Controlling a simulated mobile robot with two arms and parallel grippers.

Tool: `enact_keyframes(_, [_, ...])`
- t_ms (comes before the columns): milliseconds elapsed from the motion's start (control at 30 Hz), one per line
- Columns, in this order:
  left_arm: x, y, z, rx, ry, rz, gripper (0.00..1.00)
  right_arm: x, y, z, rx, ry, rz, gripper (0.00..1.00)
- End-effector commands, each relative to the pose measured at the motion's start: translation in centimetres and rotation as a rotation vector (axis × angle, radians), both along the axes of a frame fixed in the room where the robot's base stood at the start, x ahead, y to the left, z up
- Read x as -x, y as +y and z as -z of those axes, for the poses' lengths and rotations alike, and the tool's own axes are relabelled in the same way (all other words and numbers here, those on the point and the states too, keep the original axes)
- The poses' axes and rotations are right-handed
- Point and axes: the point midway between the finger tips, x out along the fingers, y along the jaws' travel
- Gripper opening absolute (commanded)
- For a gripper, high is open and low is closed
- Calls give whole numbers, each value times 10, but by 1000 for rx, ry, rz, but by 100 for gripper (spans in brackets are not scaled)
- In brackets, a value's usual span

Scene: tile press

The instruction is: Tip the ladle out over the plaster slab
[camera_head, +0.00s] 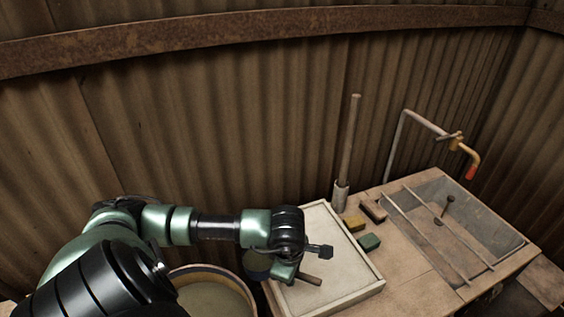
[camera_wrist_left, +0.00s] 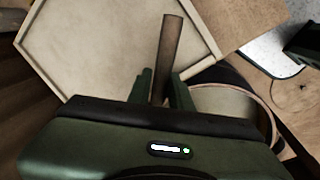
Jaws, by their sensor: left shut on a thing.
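The plaster slab (camera_head: 322,225) is a pale flat panel in a raised light frame on the bench; it also shows at the upper left of the left wrist view (camera_wrist_left: 110,45). My left gripper (camera_head: 293,275) is over the slab's near left part, shut on the ladle's brown wooden handle (camera_head: 309,279). In the left wrist view the handle (camera_wrist_left: 171,45) stands up between the green fingers (camera_wrist_left: 163,92), over the slab's edge. A dark rounded part left of the gripper may be the ladle's bowl; its contents and tilt are unclear. My right gripper is not in view.
A round bucket (camera_head: 207,276) with a pale rim stands left of the slab, partly behind my arm. A green block (camera_head: 369,242) and a yellow block (camera_head: 354,222) lie right of the slab. Further right is a sunken basin (camera_head: 470,225) with rods across it.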

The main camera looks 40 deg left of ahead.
Motion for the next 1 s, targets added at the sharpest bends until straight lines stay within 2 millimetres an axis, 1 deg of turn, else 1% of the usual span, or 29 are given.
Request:
enact_keyframes(33, [-5, -3, -2, 1, -4, 23, 0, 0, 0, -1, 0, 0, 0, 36])
enact_keyframes(600, [-40, -38, -2, 1, -5, 308, 0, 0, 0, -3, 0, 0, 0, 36])
enact_keyframes(1000, [-69, -57, -1, 1, -6, 541, 0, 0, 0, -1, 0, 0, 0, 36])
